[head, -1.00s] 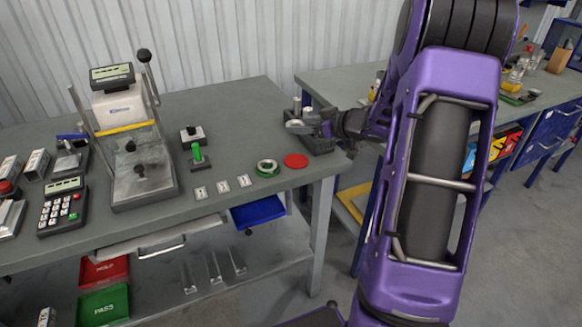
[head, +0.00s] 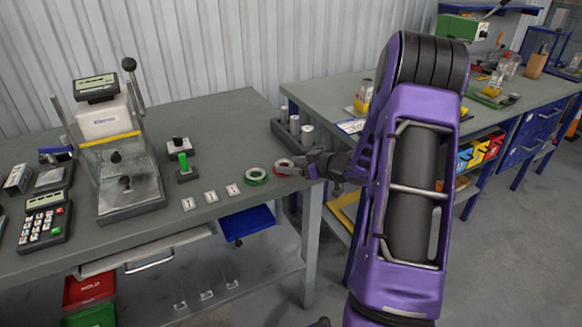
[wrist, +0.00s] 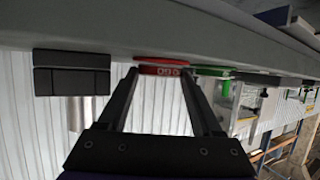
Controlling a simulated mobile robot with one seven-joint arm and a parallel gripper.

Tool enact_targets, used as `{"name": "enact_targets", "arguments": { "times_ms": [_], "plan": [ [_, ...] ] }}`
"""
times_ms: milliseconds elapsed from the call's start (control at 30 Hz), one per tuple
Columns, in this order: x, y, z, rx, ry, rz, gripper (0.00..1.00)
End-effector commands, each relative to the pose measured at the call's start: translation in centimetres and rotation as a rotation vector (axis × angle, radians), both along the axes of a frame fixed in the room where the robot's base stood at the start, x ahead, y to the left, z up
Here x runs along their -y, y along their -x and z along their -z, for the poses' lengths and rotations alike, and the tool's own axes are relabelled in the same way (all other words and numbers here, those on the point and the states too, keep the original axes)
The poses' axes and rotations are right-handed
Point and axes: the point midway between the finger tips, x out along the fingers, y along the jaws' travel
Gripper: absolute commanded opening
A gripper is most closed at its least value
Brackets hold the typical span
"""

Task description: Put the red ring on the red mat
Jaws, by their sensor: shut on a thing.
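The red ring (head: 284,164) has a pale top and a red outer band, and a printed number shows on it in the wrist view (wrist: 161,71). My gripper (head: 298,166) is shut on it at the table's front right edge. In the wrist view my two fingertips (wrist: 159,72) sit either side of the ring. The red mat (head: 278,172) is mostly hidden under the ring, with only a little red at its edge. The ring is over the mat, at or very close to its surface; I cannot tell whether it touches.
A green ring (head: 256,176) lies just left of the red mat. A dark rack with metal posts (head: 293,132) stands behind my gripper. Numbered white tags (head: 211,197) lie along the front edge.

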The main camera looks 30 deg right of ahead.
Motion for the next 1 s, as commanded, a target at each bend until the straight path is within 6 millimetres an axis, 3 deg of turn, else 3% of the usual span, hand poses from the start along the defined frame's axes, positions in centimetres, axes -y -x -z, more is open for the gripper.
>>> {"name": "enact_targets", "arguments": {
  "times_ms": [333, 367, 433, 800, 1000],
  "plan": [
    [0.0, 0.0, 0.3, 0.003, 0.001, -0.001, 0.00],
    [0.0, 0.0, 0.4, 0.001, 0.001, 0.001, 0.68],
    [0.0, 0.0, 0.3, 0.002, 0.002, 0.000, 0.79],
    [0.1, 0.1, -0.2, 0.002, 0.002, 0.000, 0.79],
    [1.5, 2.9, -1.5, 0.001, 0.002, 0.003, 0.79]
  ]
}}
